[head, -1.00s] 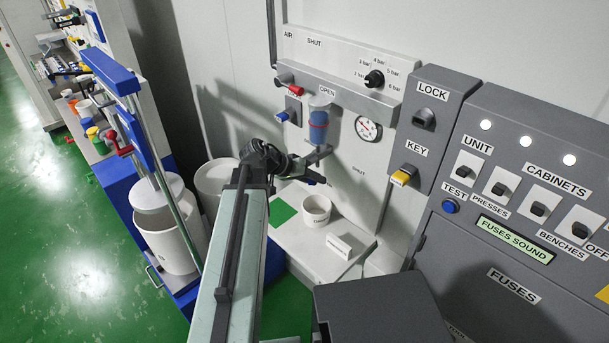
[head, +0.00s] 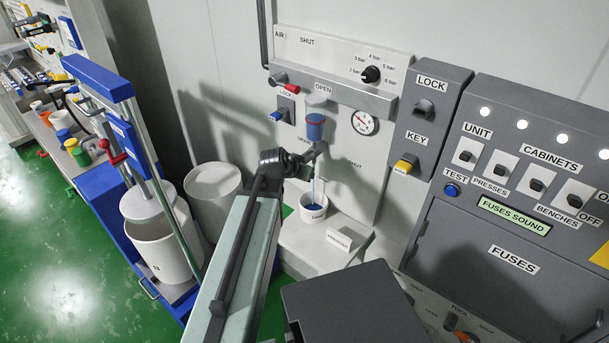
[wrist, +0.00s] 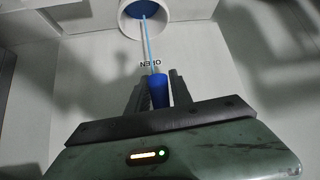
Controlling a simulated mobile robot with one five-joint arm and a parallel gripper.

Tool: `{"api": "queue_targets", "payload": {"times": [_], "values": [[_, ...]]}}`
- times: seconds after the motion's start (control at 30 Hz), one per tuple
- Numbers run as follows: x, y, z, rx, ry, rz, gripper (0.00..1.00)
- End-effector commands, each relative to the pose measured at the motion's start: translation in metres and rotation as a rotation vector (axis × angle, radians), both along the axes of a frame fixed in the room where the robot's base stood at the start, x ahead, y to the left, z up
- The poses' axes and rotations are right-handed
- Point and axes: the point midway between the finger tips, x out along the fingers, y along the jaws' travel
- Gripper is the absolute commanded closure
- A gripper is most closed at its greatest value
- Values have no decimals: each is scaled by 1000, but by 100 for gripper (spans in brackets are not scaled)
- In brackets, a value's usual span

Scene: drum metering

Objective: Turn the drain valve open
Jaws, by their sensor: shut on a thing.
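The drain valve's blue handle (wrist: 160,92) shows between the fingers of my gripper (wrist: 157,80) in the wrist view, and the gripper is shut on it. In the head view my gripper (head: 306,172) is just below the clear bowl (head: 315,125), which holds blue liquid; the handle is hidden there. A thin blue stream (wrist: 149,45) runs into the white cup (wrist: 123,24), and it also shows in the head view (head: 313,188). The cup (head: 304,212) has blue liquid in it. The lettering beside the handle is upside down and seems to read OPEN.
A round gauge (head: 364,123) and a red-handled lever (head: 287,86) are on the wall panel. A grey fuse cabinet (head: 500,258) stands right. A blue press frame (head: 120,150) with a white drum (head: 162,250) stands left. A small sign (head: 340,240) is by the cup.

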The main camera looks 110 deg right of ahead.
Motion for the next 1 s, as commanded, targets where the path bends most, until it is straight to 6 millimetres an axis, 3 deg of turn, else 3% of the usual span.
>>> {"api": "queue_targets", "payload": {"times": [0.43, 0.47, 0.5, 0.53, 0.83, 1.0], "values": [[-3, -3, 3, -16, 1, 1, 100], [-3, -3, 3, -17, 2, 1, 66], [-3, -3, 3, -16, 1, 1, 54], [-3, -3, 3, -15, 0, 1, 52], [-2, -1, 3, -13, -1, 0, 52], [5, 6, 17, -13, -1, 4, 52]]}}
